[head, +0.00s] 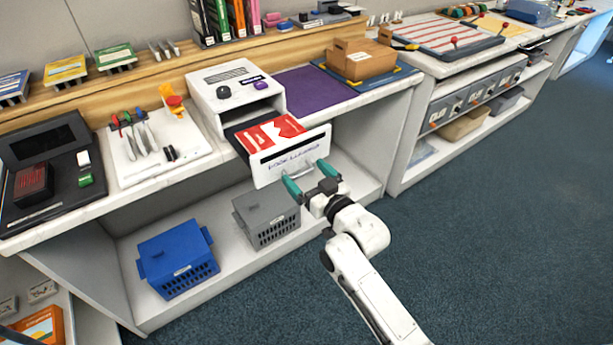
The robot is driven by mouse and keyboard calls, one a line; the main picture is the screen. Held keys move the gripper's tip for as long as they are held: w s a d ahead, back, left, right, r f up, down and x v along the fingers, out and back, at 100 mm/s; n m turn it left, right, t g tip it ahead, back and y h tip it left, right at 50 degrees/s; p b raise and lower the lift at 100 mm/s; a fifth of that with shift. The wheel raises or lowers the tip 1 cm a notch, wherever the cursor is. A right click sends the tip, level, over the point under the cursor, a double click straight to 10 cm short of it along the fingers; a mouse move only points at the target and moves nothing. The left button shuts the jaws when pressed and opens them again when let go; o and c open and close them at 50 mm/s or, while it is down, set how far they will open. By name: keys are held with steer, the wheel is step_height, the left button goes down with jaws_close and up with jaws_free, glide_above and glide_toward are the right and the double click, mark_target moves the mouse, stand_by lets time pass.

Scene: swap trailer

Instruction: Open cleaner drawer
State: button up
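The cleaner is a white box unit (237,92) on the counter, with a dark knob and a purple button on its top. Its drawer (290,155) stands pulled out past the counter's front edge, with a red and white packet (270,134) lying in it. The drawer's white front has lettering and a grey handle (297,169) low on it. My gripper (308,178) is at the drawer front, its two teal fingers spread apart on either side of the handle. I cannot tell whether a finger touches the handle.
A blue basket (178,260) and a grey basket (266,217) stand on the low shelf under the counter. A cardboard box (360,60) stands on a blue tray to the right. The carpeted floor (500,200) at the right is clear.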

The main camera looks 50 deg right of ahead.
steer(key=shift+a, duration=0.1)
steer(key=v, duration=1)
steer(key=shift+s, duration=0.35)
steer(key=shift+a, duration=0.1)
steer(key=s+a+f+n+g+y+p, duration=0.2)
steer(key=s+a+f+g+y+p, duration=0.15)
steer(key=s+a+f+g, duration=0.5)
steer(key=s+a+g+y, duration=0.1)
steer(key=s+a+g, duration=0.2)
steer(key=s+g, duration=0.4)
steer(key=shift+a+f+n+g, duration=0.3)
steer(key=shift+f+n+g, duration=0.1)
steer(key=shift+g, duration=0.05)
stand_by(1.7)
